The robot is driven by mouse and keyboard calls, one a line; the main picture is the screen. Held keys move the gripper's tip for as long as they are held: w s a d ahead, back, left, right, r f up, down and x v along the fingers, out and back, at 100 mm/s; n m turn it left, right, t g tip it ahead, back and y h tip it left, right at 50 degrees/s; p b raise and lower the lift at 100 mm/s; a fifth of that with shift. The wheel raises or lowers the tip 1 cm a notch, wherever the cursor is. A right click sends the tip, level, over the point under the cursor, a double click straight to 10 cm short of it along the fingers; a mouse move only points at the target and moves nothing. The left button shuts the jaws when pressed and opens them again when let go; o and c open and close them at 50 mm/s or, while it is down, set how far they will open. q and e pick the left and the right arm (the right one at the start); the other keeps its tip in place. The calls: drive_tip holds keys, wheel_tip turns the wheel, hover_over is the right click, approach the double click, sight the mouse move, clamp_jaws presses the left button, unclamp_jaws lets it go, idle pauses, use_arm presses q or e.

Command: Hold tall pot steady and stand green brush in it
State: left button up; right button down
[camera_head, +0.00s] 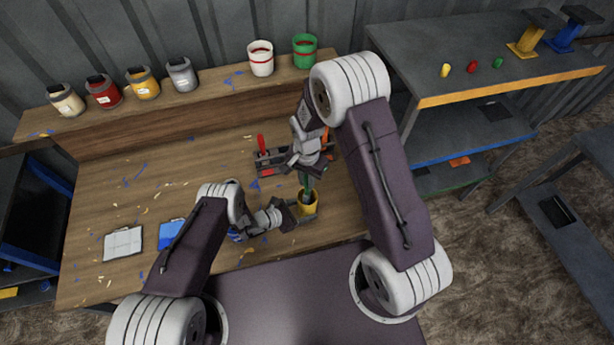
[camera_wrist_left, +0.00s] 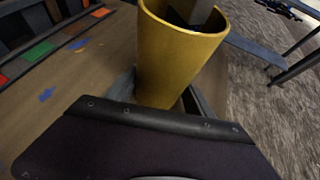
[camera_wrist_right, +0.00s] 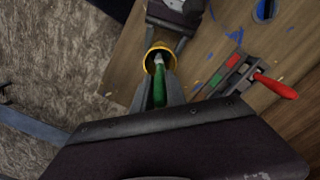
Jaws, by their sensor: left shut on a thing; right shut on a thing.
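The tall yellow pot (camera_head: 307,206) stands upright near the front right of the wooden table. My left gripper (camera_head: 298,216) is shut on the pot's side; the left wrist view shows the pot (camera_wrist_left: 180,55) close up between its fingers. My right gripper (camera_head: 308,166) is above the pot, shut on the green brush (camera_head: 307,184). In the right wrist view the brush (camera_wrist_right: 158,85) points down toward the pot (camera_wrist_right: 159,52), its far end at or inside the mouth. The left wrist view shows a dark grey part (camera_wrist_left: 196,14) inside the rim. The exact depth is unclear.
A tray with coloured sections (camera_head: 270,160) and a red-handled tool lies just behind the pot. Several paint pots and two buckets (camera_head: 260,58) line the back shelf. A notebook (camera_head: 123,243) and blue card (camera_head: 172,232) lie at left. A shelf unit (camera_head: 480,60) stands at right.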

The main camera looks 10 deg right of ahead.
drive_tip(key=shift+f, duration=1.95)
drive_tip(key=c, duration=1.3)
unclamp_jaws()
wheel_tip(320, 180, up, 12)
